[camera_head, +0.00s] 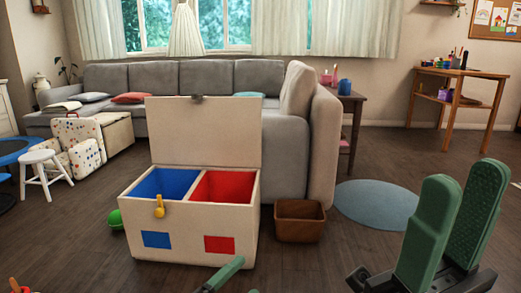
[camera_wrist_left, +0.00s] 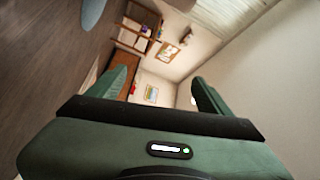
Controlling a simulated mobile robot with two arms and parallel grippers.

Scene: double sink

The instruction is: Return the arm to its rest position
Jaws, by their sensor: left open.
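My right gripper (camera_head: 464,182) is in the lower right of the head view, with two green fingers pointing up and a gap between them. It holds nothing that I can see. In the left wrist view my left gripper (camera_wrist_left: 160,75) has its two green fingers spread apart with nothing between them. In the head view a green finger-like part shows at the bottom edge, in front of the toy box (camera_head: 190,225); most of that arm is out of frame. The toy box stands with its lid up, showing a blue and a red compartment.
A brown bin (camera_head: 300,221) stands right of the toy box, near a round blue rug (camera_head: 377,204). A green ball-like toy (camera_head: 115,219) lies left of the box. A white stool (camera_head: 42,172) and a grey sofa (camera_head: 215,80) stand farther back. Dark floor is clear before the rug.

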